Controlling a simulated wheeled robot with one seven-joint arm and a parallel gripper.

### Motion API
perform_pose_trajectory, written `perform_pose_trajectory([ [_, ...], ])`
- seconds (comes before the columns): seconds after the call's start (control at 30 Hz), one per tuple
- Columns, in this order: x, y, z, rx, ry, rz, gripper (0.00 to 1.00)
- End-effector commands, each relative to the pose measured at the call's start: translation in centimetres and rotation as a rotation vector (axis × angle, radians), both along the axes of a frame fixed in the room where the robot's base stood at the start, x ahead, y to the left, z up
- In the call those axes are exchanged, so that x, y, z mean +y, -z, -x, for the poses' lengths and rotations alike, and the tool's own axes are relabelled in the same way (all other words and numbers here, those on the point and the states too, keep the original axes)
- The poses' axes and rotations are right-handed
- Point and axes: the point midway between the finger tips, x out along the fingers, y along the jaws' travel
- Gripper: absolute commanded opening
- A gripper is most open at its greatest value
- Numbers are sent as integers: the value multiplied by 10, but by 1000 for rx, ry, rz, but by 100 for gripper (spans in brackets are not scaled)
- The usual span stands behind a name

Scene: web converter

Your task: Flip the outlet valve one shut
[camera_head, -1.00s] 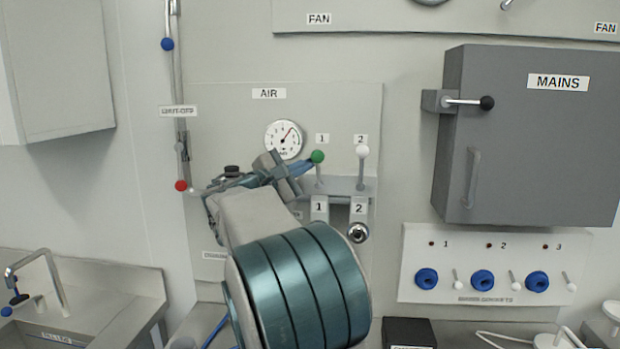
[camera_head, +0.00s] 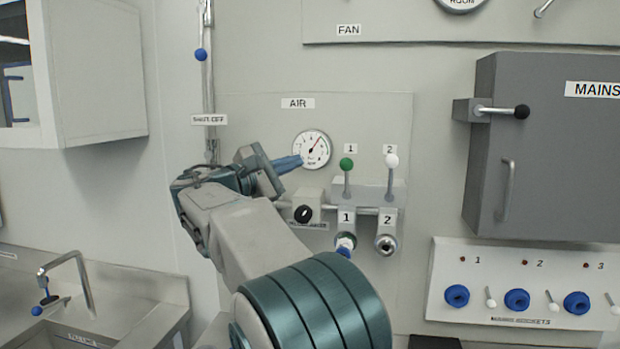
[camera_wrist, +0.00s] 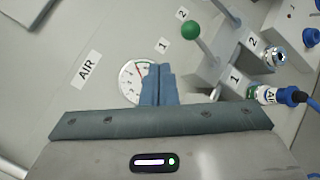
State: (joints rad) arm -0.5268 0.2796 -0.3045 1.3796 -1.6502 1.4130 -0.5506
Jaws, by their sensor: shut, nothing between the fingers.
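The outlet valve one lever has a green ball (camera_head: 346,163) on a thin stem and stands upright under label 1 on the AIR panel. It also shows in the wrist view (camera_wrist: 190,30), right of my fingers. My gripper (camera_head: 300,162) is shut and empty, in front of the gauge and left of the green ball, with a gap between them. In the wrist view its blue fingertips (camera_wrist: 158,70) are together and cover part of the gauge. Valve two's white-ball lever (camera_head: 391,161) also stands upright, to the right.
The pressure gauge (camera_head: 312,149) is behind my fingertips. Below the valves are outlet one (camera_head: 346,243), with a blue hose fitting, and an open outlet two (camera_head: 386,244). A black knob (camera_head: 303,214) is under my gripper. The grey MAINS box (camera_head: 545,150) juts out at right.

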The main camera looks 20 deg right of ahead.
Motion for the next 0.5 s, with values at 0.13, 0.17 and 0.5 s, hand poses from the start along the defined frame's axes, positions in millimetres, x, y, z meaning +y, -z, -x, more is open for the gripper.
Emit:
perform_pose_trajectory([
  [0.13,16,-9,4,-1,-3,0,0],
  [0.17,18,-10,4,-1,-3,0,0],
  [0.5,21,-13,6,1,-1,1,0],
])
